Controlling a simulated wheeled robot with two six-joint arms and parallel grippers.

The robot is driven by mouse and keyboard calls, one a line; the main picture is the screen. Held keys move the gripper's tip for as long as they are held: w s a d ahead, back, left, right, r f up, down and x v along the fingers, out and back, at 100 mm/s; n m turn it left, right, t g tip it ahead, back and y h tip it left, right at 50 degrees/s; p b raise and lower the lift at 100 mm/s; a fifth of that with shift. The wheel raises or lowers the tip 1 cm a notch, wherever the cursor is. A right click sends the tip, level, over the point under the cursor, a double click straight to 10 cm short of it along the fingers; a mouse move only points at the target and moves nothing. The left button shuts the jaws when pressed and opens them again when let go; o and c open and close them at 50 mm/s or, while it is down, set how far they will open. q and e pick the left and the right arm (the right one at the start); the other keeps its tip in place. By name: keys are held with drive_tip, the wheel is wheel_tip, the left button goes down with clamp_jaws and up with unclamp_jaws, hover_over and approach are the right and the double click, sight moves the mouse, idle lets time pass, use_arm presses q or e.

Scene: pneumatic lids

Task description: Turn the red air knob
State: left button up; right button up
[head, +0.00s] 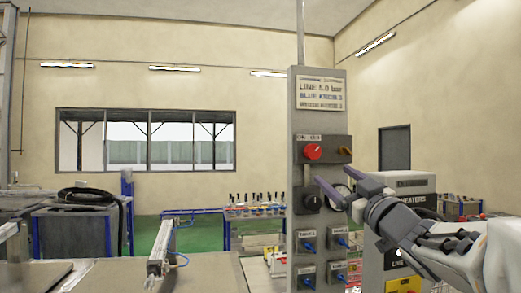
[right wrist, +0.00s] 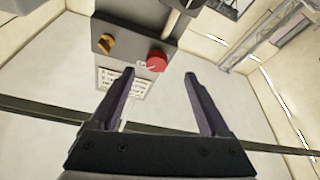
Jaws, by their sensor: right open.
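The red air knob (head: 312,151) is a round knob on a dark plate high on the grey control column, below the text sign. It also shows in the right wrist view (right wrist: 157,61), ahead of my fingertips and between their lines. My right gripper (head: 330,176) is open and empty, its dark fingers reaching in from the right, below and to the right of the knob in the head view. The fingers (right wrist: 160,75) are apart from the knob, with nothing between them. My left gripper is not in view.
A yellow-orange handle (head: 345,151) sits beside the red knob on the same plate. A black knob (head: 312,202) and several small blue-levered switches are lower on the column. A white sign (head: 321,94) is above. A work table with a cylinder stands at left.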

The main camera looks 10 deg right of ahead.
sight(315, 154)
drive_tip(key=shift+n+y, duration=0.3)
drive_tip(key=p+x, duration=0.1)
drive_tip(key=x, duration=0.2)
drive_tip(key=r+p+x, duration=0.1)
drive_tip(key=p+x, duration=0.1)
drive_tip(key=x, duration=0.2)
drive_tip(key=p+x, duration=0.2)
drive_tip(key=x, duration=0.1)
drive_tip(key=shift+s+d+r, duration=0.1)
drive_tip(key=shift+d+r, duration=0.05)
drive_tip(key=shift+r, duration=0.2)
clamp_jaws()
